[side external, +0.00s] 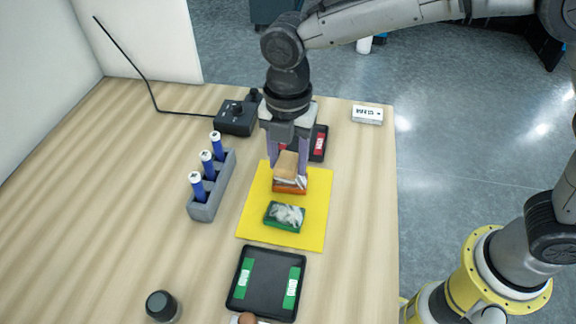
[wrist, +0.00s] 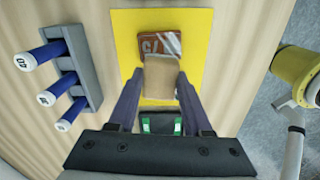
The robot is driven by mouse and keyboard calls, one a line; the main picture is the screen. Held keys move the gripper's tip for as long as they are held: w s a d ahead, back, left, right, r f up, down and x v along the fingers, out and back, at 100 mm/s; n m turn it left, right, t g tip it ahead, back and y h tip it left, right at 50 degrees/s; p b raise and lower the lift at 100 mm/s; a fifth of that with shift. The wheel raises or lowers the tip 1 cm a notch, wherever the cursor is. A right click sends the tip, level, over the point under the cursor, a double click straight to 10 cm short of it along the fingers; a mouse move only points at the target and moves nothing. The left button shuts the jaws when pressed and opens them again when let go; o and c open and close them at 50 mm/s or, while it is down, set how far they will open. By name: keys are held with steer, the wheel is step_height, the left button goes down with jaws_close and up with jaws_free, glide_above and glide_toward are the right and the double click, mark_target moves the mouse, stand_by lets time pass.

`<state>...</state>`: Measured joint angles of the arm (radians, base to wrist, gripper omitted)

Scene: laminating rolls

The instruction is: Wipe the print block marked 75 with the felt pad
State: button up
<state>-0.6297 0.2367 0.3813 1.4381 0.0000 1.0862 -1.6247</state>
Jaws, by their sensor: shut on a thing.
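The print block marked 75 (wrist: 158,43) is orange-brown, with whitish smears on its right part in the wrist view. In the side view this orange block (side external: 290,187) lies on the yellow mat (side external: 312,225). My gripper (side external: 288,160) points down above it, shut on the tan felt pad (wrist: 161,76). The pad also shows in the side view (side external: 288,165), over the orange block and hiding part of it. I cannot tell whether they touch. A green block (side external: 272,219) with a white, smeared top lies in front on the same mat.
A black tray (side external: 263,287) with two green labelled blocks stands in front of the mat. A dark tray with a red block (side external: 320,143) is behind. A grey rack (side external: 212,193) with three blue sticks is at left. A black box (side external: 235,118) and white box (side external: 367,114) stand farther back.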

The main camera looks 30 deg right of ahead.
steer(key=shift+r, duration=1.7)
